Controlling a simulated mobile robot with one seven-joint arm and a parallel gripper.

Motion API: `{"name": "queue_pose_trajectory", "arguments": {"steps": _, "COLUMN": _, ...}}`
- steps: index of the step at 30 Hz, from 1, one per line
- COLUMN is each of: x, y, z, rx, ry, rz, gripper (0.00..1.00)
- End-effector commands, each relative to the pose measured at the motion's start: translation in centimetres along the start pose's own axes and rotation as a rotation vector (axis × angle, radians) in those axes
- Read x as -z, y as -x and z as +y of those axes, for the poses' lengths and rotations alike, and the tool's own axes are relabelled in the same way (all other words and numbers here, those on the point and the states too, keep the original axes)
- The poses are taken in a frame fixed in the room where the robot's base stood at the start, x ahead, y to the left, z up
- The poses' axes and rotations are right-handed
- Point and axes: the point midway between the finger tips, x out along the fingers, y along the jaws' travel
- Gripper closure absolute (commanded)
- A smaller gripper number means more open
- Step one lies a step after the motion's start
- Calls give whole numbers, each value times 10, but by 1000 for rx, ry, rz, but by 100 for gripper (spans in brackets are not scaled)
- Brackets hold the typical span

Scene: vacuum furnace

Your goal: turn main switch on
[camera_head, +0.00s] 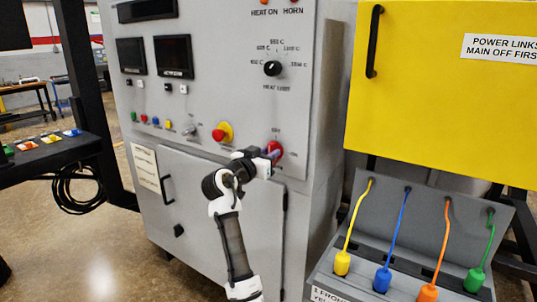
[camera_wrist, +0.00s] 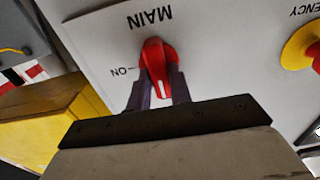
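The main switch (camera_wrist: 157,60) is a red rotary knob with a white pointer line, on the grey panel under upside-down MAIN lettering in the wrist view. An ON mark lies to its left there. The white line points down toward my gripper, not at ON. My gripper (camera_wrist: 160,88) has one dark finger on each side of the knob's handle, and they look shut on it. In the head view, the red switch (camera_head: 275,152) is at the panel's lower right, with my gripper (camera_head: 268,156) at it, partly hiding it.
A red emergency button on a yellow ring (camera_head: 221,133) is left of the switch. A heat-limit dial (camera_head: 272,68) is above. Below is a cabinet door with a black handle (camera_head: 166,190). To the right are a yellow box (camera_head: 430,100) and a grey rack (camera_head: 400,190) with coloured plugs.

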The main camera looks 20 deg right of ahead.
Motion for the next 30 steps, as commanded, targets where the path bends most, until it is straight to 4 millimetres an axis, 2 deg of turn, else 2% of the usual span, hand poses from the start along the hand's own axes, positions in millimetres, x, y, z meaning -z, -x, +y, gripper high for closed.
{"name": "queue_pose_trajectory", "arguments": {"steps": 1, "x": 0, "y": 0, "z": 0, "rx": 0, "ry": 0, "rz": 0, "gripper": 86}}
{"name": "queue_pose_trajectory", "arguments": {"steps": 4, "x": 0, "y": 0, "z": 0, "rx": 0, "ry": 0, "rz": 0, "gripper": 99}}
{"name": "queue_pose_trajectory", "arguments": {"steps": 5, "x": 0, "y": 0, "z": 0, "rx": 0, "ry": 0, "rz": 0, "gripper": 100}}
{"name": "queue_pose_trajectory", "arguments": {"steps": 17, "x": -3, "y": 1, "z": 0, "rx": 1, "ry": -75, "rz": 1, "gripper": 100}}
{"name": "queue_pose_trajectory", "arguments": {"steps": 30, "x": -6, "y": 1, "z": 2, "rx": 2, "ry": -435, "rz": 1, "gripper": 100}}
